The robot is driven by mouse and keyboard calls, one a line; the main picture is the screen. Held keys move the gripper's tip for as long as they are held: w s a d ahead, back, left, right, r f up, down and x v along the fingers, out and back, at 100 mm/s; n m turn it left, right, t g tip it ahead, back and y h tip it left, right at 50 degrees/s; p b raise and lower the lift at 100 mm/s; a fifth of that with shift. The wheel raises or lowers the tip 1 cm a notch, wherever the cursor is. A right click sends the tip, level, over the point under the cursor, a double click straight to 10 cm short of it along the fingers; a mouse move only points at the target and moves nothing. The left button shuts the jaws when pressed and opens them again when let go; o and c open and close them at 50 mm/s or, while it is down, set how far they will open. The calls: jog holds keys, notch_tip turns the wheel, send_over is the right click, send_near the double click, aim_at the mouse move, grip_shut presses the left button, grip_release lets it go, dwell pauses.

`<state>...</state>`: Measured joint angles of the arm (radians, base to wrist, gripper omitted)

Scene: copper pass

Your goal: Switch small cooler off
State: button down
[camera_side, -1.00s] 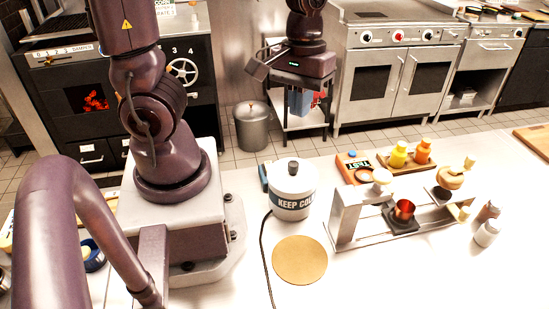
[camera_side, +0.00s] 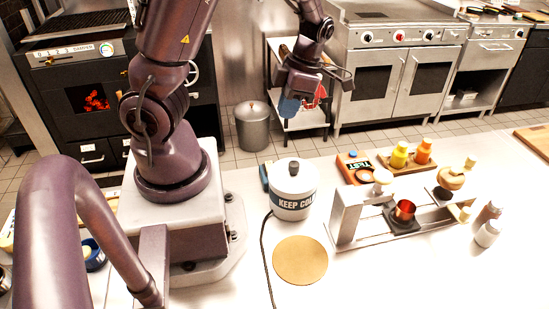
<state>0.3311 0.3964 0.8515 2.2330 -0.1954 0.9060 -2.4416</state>
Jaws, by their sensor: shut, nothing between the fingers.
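The small cooler (camera_side: 293,187) is a white round pot with a lid, a dark knob and a dark band reading "KEEP COLD". It stands upright on the white counter, right of my base. A blue-and-dark part (camera_side: 264,176) sits at its left side, and a black cord (camera_side: 263,245) runs from there toward the front. No switch can be made out clearly. My gripper (camera_side: 296,103) is above and behind the cooler in the picture, apart from it. It is shut and empty, with blue and red parts showing at its end.
A tan round mat (camera_side: 300,260) lies in front of the cooler.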

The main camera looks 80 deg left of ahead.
dwell(0.4)
jog(key=x, duration=1.3)
jog(key=shift+w+f, duration=0.15)
jog(key=shift+w, duration=0.25)
jog(key=shift+f, duration=0.45)
